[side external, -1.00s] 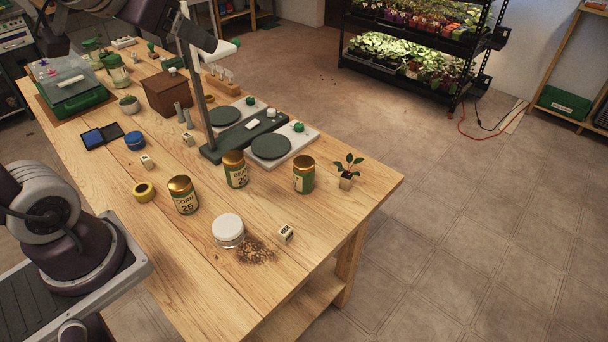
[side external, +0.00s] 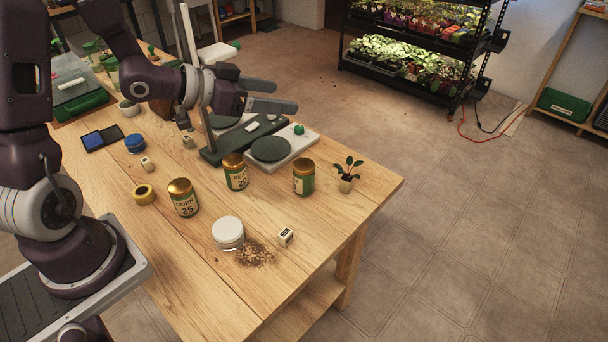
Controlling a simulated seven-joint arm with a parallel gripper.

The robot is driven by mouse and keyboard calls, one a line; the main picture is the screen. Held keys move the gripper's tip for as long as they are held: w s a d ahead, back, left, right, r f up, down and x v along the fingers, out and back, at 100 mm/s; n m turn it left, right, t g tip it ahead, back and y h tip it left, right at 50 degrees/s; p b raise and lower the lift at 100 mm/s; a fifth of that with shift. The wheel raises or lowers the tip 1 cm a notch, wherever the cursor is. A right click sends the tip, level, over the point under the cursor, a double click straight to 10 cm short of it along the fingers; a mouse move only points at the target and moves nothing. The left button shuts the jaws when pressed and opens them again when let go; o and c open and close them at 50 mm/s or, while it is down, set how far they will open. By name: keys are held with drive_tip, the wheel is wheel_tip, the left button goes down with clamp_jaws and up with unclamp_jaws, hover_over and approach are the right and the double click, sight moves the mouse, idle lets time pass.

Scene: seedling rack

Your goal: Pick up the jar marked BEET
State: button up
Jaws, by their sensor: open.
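A gold-lidded jar (side external: 236,171) stands upright near the scale; its label starts with "BE", the rest too small to read surely. Another gold-lidded jar (side external: 303,177) stands to its right, its label turned partly away and unreadable. A third like jar (side external: 184,198), to the left and nearer, is marked CORN. My gripper (side external: 287,97) is open and empty, its fingers pointing right, above and behind the jars, over the scale area. It touches no jar.
A dark stand (side external: 243,141) with a tall post and a scale (side external: 282,149) sit behind the jars. A seedling (side external: 346,178), a white-lidded jar (side external: 228,233), spilled soil (side external: 256,253), a marked cube (side external: 285,236) and yellow tape (side external: 143,194) are nearby. The table's front is clear.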

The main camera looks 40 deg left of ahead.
sight(294, 176)
wheel_tip(294, 176, down, 21)
drive_tip(key=shift+f, duration=0.1)
drive_tip(key=x, duration=0.7)
drive_tip(key=shift+w+d, duration=0.1)
drive_tip(key=shift+d, duration=0.15)
drive_tip(key=c, duration=1.5)
